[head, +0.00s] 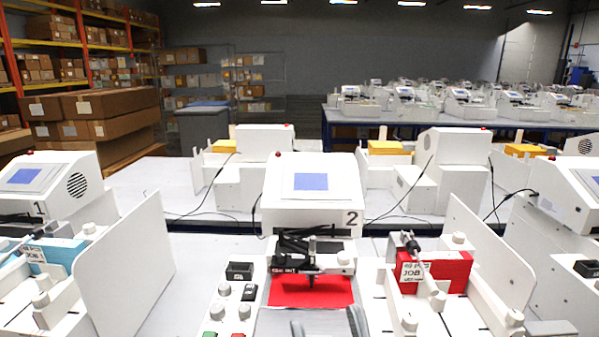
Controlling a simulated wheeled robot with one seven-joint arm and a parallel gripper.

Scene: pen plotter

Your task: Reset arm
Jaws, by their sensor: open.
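The plotter marked 2 (311,208) stands straight ahead, with a blue screen on its sloped white top. Its black pen carriage (312,251) sits over a red sheet or bed (310,291). Rounded grey shapes at the bottom centre edge look like part of my arm, cut off by the frame. I see no fingertips, and I cannot make out my gripper or anything held in it.
Plotter 1 (48,188) with a tall white side panel (126,266) stands at left. A red block with a job label (436,273) is at right, beside another white panel (483,262). More machines stand behind; boxes (110,104) are stacked at far left.

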